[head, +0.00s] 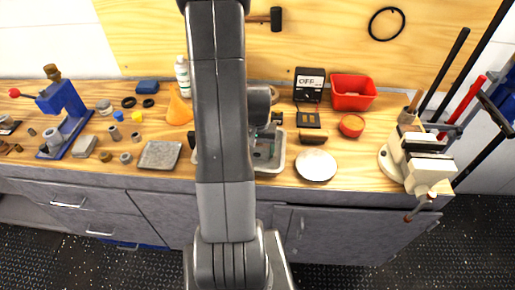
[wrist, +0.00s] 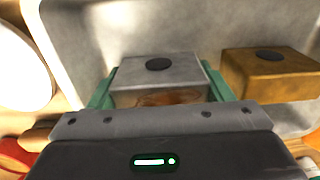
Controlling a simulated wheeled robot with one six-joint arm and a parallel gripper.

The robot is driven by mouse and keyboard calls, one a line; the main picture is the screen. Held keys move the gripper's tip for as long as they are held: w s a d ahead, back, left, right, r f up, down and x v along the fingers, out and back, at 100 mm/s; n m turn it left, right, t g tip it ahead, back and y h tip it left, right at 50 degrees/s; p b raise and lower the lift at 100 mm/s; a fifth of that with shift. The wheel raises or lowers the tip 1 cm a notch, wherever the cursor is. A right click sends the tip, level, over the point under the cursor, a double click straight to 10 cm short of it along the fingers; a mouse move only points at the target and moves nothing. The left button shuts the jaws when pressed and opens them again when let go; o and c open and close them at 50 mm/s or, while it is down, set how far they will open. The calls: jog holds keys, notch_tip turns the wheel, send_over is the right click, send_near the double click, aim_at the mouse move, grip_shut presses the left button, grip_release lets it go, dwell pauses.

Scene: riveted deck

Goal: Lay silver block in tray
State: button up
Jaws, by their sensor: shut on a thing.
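The silver block (wrist: 160,72), grey with a dark round spot on top, sits between the green fingers of my gripper (wrist: 160,88) in the wrist view. The fingers are shut on its two sides. The pale tray (wrist: 215,25) spreads behind and around the block. I cannot tell whether the block touches the tray floor. In the head view the tray (head: 272,170) is partly hidden behind my arm, and my gripper is hard to make out over it. A brass block (wrist: 268,72) with a dark spot is just right of the silver block in the wrist view, within the tray.
A white round plate (head: 316,165) is right of the tray. A red bin (head: 352,92), a black OFF box (head: 309,85) and a vise (head: 415,155) stand further right. A flat grey plate (head: 159,155) and several small parts lie left.

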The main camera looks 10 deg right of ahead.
jog(key=shift+f, duration=0.2)
jog(key=o, duration=1.3)
jog(key=shift+c, duration=0.2)
notch_tip(320, 180, up, 12)
jog(key=shift+r+b, duration=0.2)
jog(key=shift+b, duration=0.1)
jog(key=shift+f, duration=0.1)
notch_tip(320, 180, down, 12)
jog(key=shift+r+p, duration=0.2)
jog(key=shift+p, duration=0.1)
jog(key=shift+r, duration=0.25)
